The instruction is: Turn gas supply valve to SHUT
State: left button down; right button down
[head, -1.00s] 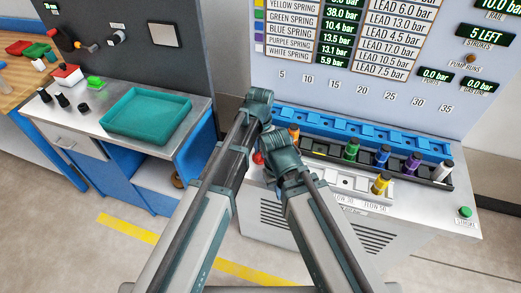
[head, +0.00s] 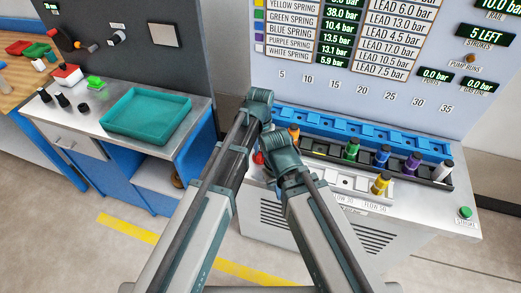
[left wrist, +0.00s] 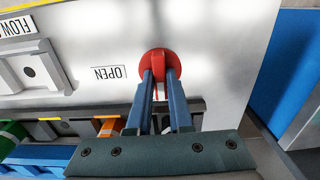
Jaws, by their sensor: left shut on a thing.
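The gas supply valve is a red round knob (left wrist: 158,66) with a raised grip bar, on a pale metal panel in the left wrist view. Part of the red knob (head: 258,158) also shows in the head view, at the left end of the bench front. My left gripper (left wrist: 160,74) is shut on the knob's bar, one blue finger on each side. An OPEN label (left wrist: 108,73), upside down in this view, lies left of the knob. No SHUT label is visible.
A blue rack (head: 360,132) and a black tray with coloured cylinders (head: 383,156) stand right of the valve. A grey fixture (left wrist: 32,70) sits left of the OPEN label in the wrist view. A teal tray (head: 146,112) lies on the left bench.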

aim_at(260, 152)
pick_arm(q)
jog(key=c, duration=0.8)
grip_release()
jog(key=shift+r, duration=0.15)
notch_tip(260, 152, up, 14)
jog(key=p, duration=1.3)
jog(key=shift+f+p, duration=0.25)
jog(key=shift+p, duration=0.15)
